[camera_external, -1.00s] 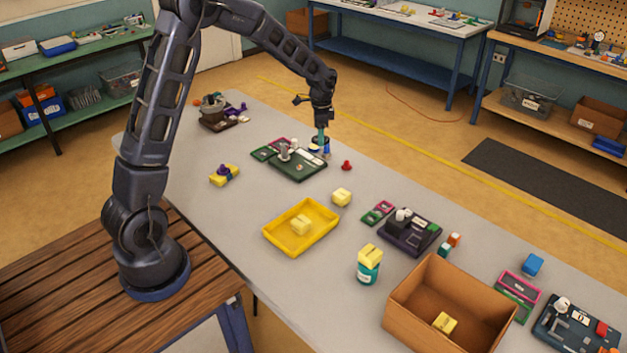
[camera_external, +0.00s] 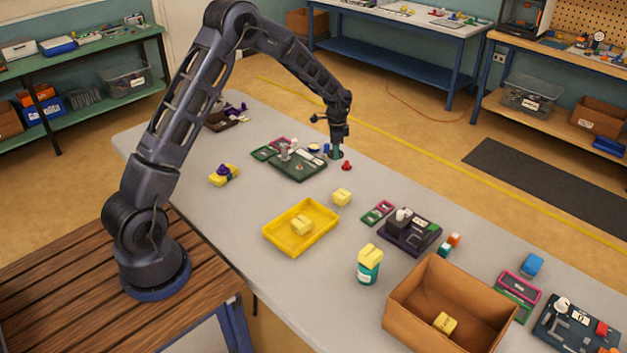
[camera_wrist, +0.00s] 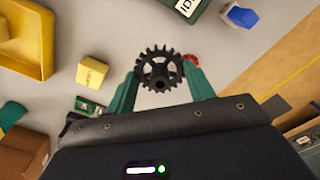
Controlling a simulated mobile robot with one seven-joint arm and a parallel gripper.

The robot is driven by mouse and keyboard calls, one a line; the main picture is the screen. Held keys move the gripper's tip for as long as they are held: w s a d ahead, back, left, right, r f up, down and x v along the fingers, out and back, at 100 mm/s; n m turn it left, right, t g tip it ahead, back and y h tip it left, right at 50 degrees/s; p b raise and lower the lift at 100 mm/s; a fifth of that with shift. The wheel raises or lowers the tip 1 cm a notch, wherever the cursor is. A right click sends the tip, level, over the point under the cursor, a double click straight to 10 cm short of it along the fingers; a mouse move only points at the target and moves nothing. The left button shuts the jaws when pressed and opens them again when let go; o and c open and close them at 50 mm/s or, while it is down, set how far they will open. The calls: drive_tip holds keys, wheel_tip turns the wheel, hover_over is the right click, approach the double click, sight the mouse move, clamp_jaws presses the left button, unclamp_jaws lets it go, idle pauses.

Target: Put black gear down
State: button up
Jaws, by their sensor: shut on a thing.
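The black gear (camera_wrist: 159,71) shows in the wrist view between the two green fingertips of my gripper (camera_wrist: 160,84). My gripper is shut on the gear. In the external view my gripper (camera_external: 336,152) points down over the far edge area of the grey table (camera_external: 220,255), right of the dark green board (camera_external: 300,168). The gear is too small to make out clearly there, and I cannot tell whether it touches the table.
A small red piece (camera_external: 346,166) is just below my gripper in the picture, and a blue piece (camera_external: 326,149) is just left. A yellow block (camera_external: 342,197), yellow tray (camera_external: 283,240) and cardboard box (camera_external: 420,318) lie nearer. Bare table surrounds the yellow block.

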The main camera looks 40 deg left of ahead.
sight(335, 176)
drive_tip(key=shift+f, duration=4.8)
drive_tip(key=shift+f, duration=0.1)
drive_tip(key=o, duration=1)
drive_tip(key=shift+c, duration=0.2)
